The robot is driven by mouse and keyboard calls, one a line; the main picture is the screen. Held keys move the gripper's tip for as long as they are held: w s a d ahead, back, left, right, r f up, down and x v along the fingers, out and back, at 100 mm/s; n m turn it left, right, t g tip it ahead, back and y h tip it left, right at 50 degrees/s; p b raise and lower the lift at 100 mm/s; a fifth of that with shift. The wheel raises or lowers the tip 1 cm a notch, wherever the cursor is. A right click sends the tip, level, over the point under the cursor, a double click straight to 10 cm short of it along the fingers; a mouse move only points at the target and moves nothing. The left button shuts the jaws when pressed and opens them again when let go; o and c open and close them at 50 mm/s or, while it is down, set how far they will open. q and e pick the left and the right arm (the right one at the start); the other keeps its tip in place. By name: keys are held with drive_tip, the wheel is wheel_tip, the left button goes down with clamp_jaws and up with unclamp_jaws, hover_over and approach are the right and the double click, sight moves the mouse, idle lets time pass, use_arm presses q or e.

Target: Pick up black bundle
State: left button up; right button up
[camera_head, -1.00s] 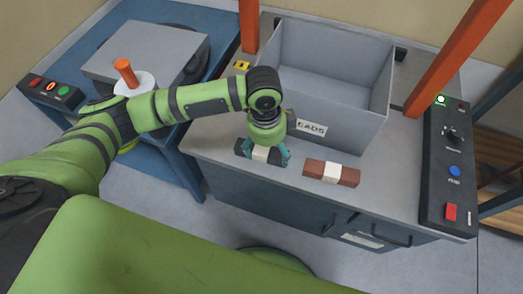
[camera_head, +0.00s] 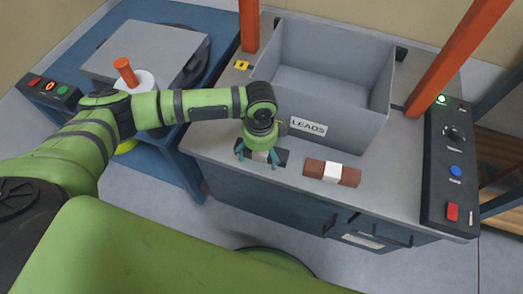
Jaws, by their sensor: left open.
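The black bundle (camera_head: 282,155) lies on the grey bench top in front of the bin, with a pale band around its middle. My left gripper (camera_head: 257,161) is directly over it, pointing down, its teal fingers apart on either side of the banded middle. The gripper hides part of the bundle, and I cannot tell whether the fingers touch it. My right gripper is not in view.
A brown bundle with a white band (camera_head: 332,172) lies just right of the black one. The open grey bin marked LEADS (camera_head: 345,122) stands right behind. The bench's front edge is close.

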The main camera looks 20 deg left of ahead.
use_arm(q)
drive_tip(key=c, duration=1.4)
drive_tip(key=shift+r, duration=0.15)
drive_tip(key=shift+c, duration=0.2)
